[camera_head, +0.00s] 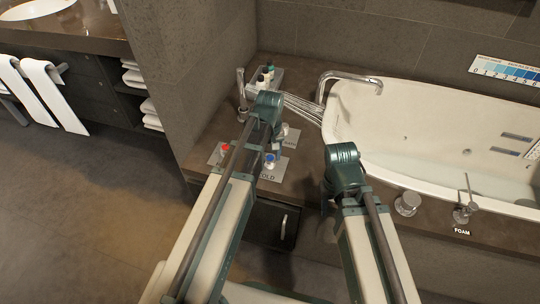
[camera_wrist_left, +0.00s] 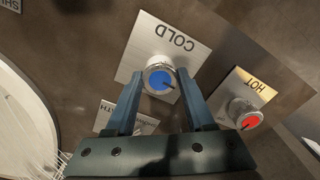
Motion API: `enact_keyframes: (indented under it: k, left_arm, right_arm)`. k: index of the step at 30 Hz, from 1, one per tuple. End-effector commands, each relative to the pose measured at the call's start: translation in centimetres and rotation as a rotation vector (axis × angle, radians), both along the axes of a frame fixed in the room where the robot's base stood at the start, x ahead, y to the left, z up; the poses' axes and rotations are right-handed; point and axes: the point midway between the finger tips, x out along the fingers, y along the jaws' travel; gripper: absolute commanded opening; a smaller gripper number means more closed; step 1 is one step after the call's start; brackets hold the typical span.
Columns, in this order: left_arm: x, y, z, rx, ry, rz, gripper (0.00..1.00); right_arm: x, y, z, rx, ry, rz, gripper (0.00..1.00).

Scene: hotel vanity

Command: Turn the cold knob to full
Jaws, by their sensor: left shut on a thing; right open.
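The cold knob (camera_wrist_left: 159,80) has a blue cap with a dark pointer mark aimed to the lower right in the left wrist view. It sits on a pale plate (camera_wrist_left: 184,62) marked COLD. It also shows as a small blue cap in the head view (camera_head: 270,158). My left gripper (camera_wrist_left: 159,73) has one finger on each side of the knob and is shut on it. In the head view my left forearm hides part of the counter around it. My right arm's wrist is beside the tub; its jaws are hidden.
The red-capped hot knob (camera_wrist_left: 246,117) is close to the cold knob. The spout (camera_head: 345,78) reaches over the tub (camera_head: 350,128), and streams of water show near its left rim. Bottles (camera_head: 265,78) stand at the back. A FOAM control (camera_head: 465,208) is at the right.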

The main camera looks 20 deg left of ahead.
Motion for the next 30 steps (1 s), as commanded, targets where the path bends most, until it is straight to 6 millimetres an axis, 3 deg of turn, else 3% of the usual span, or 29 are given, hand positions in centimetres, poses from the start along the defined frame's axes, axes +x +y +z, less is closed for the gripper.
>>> enact_keyframes:
  k: [19,20,24,30]
  left_arm:
    - [0.0,0.0,-0.01,0.0,0.0,0.042,0.0]
    - [0.0,0.0,-0.01,0.0,0.0,0.042,0.59]
    - [0.0,0.0,0.0,0.0,0.0,0.041,0.84]
    - [0.0,0.0,0.0,0.0,0.0,0.04,0.84]
  right_arm:
    - [0.0,0.0,-0.01,0.0,0.0,0.0,0.5]
    - [0.0,0.0,-0.01,0.0,0.0,0.0,0.5]
    - [0.0,0.0,0.0,0.0,0.0,0.0,0.5]
    - [0.0,0.0,0.0,0.0,0.0,0.0,0.5]
